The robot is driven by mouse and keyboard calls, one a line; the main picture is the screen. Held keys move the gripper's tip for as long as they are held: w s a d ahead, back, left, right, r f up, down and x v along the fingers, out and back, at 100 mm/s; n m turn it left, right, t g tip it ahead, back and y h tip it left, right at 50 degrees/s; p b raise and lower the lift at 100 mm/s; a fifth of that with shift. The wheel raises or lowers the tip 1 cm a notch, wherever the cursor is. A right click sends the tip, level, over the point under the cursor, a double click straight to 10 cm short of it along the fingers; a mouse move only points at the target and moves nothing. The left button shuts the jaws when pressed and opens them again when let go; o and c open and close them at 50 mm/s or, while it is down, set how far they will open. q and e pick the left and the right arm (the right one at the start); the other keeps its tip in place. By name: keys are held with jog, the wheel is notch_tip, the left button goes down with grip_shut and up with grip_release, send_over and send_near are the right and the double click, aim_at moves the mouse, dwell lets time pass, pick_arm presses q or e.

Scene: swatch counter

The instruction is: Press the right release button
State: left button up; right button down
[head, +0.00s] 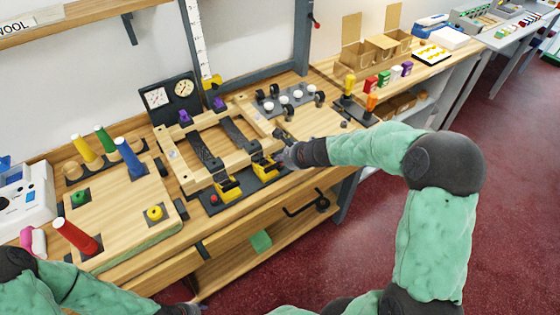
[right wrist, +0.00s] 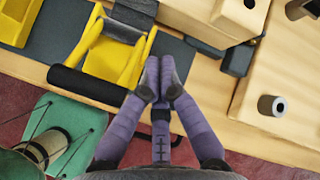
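A wooden frame fixture (head: 183,178) stands on the bench in the head view. Along its front lies a dark plate (head: 246,194) with two yellow-and-black levers, a left one (head: 228,189) and a right one (head: 266,166). A small red button (head: 213,199) shows at the plate's left end. I cannot make out a right button; my right gripper (head: 281,151) covers the area beside the right lever. In the right wrist view the right gripper (right wrist: 160,77) has its fingertips together, empty, beside a yellow lever (right wrist: 108,59) with a black roller. A dark end of my left arm (head: 183,308) shows at the bottom edge; its fingers are unclear.
A wooden board with coloured pegs (head: 125,205) lies to the left. Gauges (head: 170,95) stand behind the fixture. White-topped pieces (head: 283,99) and coloured bottles (head: 371,85) are to the right. A black drawer handle (head: 305,205) is below the bench front.

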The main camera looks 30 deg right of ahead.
jog(key=shift+a+r+p, duration=0.15)
jog(key=shift+r+p, duration=0.15)
jog(key=shift+r, duration=0.45)
notch_tip(320, 180, up, 5)
jog(key=p, duration=0.4)
jog(key=shift+p, duration=0.35)
dwell(0.3)
